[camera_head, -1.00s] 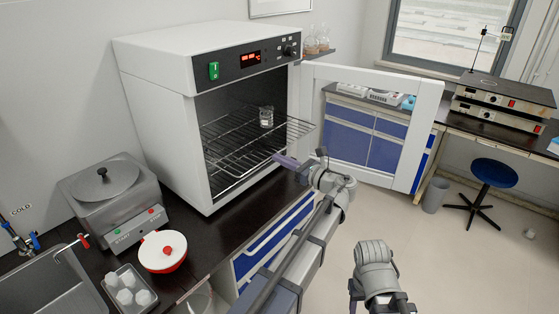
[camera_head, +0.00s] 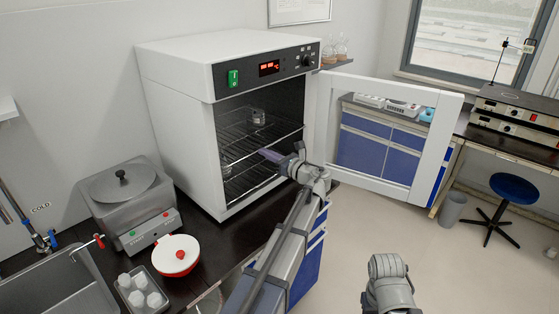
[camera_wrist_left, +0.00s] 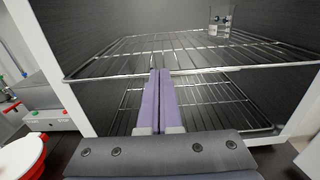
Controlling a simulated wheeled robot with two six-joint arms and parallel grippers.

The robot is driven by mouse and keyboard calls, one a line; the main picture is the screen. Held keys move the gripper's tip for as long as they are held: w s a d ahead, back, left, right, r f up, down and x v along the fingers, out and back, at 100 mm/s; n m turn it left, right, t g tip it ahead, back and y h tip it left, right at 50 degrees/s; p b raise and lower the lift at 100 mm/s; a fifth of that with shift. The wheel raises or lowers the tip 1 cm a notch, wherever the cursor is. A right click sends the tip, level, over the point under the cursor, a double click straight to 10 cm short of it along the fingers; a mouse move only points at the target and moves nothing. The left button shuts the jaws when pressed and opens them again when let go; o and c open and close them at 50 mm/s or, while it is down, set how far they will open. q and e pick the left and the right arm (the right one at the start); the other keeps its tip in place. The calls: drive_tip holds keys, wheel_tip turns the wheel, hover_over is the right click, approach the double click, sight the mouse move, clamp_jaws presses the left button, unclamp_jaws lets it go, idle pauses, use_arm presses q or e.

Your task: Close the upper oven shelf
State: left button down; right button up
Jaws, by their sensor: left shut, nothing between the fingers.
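The white oven (camera_head: 175,130) stands on the counter with its door (camera_head: 445,140) swung open to the right. The upper oven shelf (camera_head: 235,134) is a wire rack lying mostly inside, its front edge near the opening. A small glass beaker (camera_head: 258,117) stands upright on it, and also shows in the left wrist view (camera_wrist_left: 220,24). My left gripper (camera_head: 264,153) is shut and empty. In the left wrist view its purple fingers (camera_wrist_left: 158,76) reach the upper shelf's front bar (camera_wrist_left: 200,71); contact looks likely. My right gripper is out of view.
A lower wire shelf (camera_wrist_left: 205,105) is below the upper one. A grey bath (camera_head: 125,195), a red-and-white pot (camera_head: 176,254) and a tray of white pieces (camera_head: 135,303) stand left. The floor at right is open around a blue stool (camera_head: 510,187).

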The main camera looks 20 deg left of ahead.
use_arm(q)
drive_tip(key=x, duration=0.3)
drive_tip(key=shift+w+a, duration=0.15)
drive_tip(key=shift+a, duration=0.15)
drive_tip(key=shift+r, duration=0.1)
drive_tip(key=shift+a+r, duration=0.1)
